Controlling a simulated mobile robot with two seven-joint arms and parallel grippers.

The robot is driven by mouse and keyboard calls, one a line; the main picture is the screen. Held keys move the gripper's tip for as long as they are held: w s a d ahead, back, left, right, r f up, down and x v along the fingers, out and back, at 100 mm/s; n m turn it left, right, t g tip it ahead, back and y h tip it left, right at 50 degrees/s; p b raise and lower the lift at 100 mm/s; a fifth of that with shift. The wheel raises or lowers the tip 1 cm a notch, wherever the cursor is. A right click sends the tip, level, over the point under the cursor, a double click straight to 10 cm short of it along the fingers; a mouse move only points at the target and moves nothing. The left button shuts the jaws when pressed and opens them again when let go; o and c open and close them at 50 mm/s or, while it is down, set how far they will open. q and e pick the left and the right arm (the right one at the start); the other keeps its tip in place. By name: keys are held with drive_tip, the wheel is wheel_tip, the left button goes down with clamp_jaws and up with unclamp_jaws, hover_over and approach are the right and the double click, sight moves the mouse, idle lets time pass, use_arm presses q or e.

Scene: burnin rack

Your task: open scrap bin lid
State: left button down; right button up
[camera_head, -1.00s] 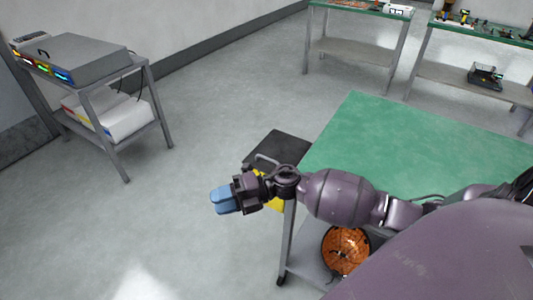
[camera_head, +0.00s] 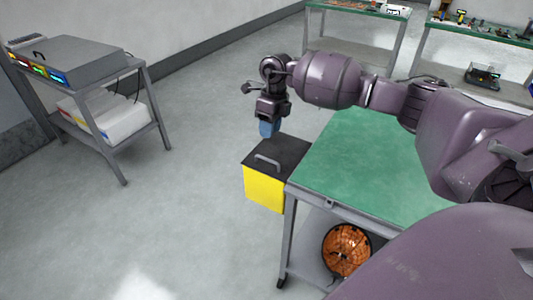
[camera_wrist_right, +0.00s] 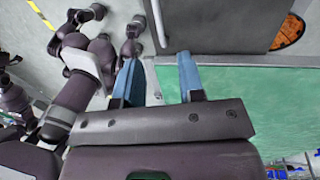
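The scrap bin is a yellow box (camera_head: 265,188) with a flat dark lid (camera_head: 289,152), hung or standing at the left end of the green-topped table. The lid lies shut and has a grey bar handle (camera_head: 267,161) on top. My right gripper (camera_head: 268,130) points down with blue fingers, by the lid's far edge and apart from the handle as far as I can tell. In the right wrist view its two fingers (camera_wrist_right: 159,76) are apart with nothing between them. My left gripper cannot be made out in either view.
The green table (camera_head: 370,160) is bare on top. An orange basket-like item (camera_head: 346,249) sits on its lower shelf. A cart (camera_head: 75,75) with a grey device stands at left. Two more benches (camera_head: 358,48) stand at the back. The floor left of the bin is clear.

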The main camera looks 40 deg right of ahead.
hover_over(267, 153)
drive_tip(key=s+a, duration=0.3)
drive_tip(key=s, duration=0.1)
drive_tip(key=f, duration=0.8)
drive_tip(key=shift+s+a+f+b, duration=0.2)
drive_tip(key=shift+f+b, duration=0.1)
drive_tip(key=shift+b, duration=0.1)
clamp_jaws()
